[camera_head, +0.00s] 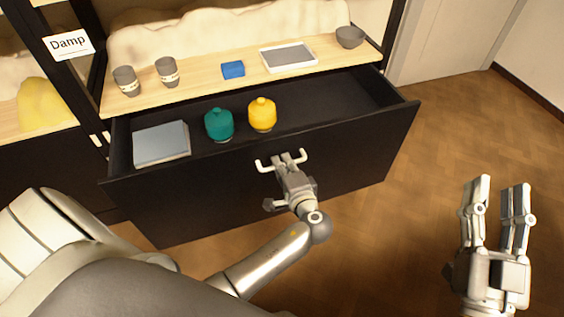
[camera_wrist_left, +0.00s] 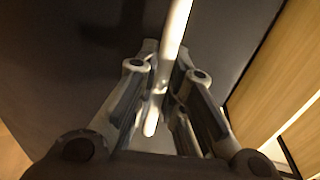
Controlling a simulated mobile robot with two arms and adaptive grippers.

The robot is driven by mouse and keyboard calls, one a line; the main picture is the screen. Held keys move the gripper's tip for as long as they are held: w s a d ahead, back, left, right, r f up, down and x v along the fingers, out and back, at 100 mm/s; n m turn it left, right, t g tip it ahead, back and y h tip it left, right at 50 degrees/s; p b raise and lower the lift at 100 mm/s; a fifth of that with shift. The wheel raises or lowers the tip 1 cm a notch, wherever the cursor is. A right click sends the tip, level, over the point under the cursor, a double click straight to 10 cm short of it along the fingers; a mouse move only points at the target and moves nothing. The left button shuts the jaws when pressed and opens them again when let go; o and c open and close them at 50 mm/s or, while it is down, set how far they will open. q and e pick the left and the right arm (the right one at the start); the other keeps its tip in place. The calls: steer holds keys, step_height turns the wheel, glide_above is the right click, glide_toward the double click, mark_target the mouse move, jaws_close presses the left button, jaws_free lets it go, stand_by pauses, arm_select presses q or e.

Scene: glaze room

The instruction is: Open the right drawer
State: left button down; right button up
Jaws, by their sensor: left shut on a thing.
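The black drawer (camera_head: 350,153) stands pulled out from the cabinet, with its inside in view. Its pale handle (camera_head: 262,166) is on the front panel. My left gripper (camera_head: 290,158) is shut on the handle; in the left wrist view the handle (camera_wrist_left: 176,30) runs between the fingers of the gripper (camera_wrist_left: 163,85). In the drawer are a grey-blue box (camera_head: 162,145), a teal jar (camera_head: 219,125) and a yellow jar (camera_head: 262,114). My right gripper (camera_head: 502,190) is open and empty, out over the floor at the right.
On the wooden shelf above stand two grey cups (camera_head: 126,81) (camera_head: 167,72), a blue block (camera_head: 233,69), a white-rimmed tray (camera_head: 289,57) and a grey bowl (camera_head: 350,37). A "Damp" sign (camera_head: 68,44) hangs at the left. The wooden floor (camera_head: 470,120) at the right is clear.

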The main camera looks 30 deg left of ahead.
arm_select(q)
steer(key=c, duration=1.5)
jaws_free()
steer(key=v, duration=1.2)
steer(key=shift+s, duration=0.1)
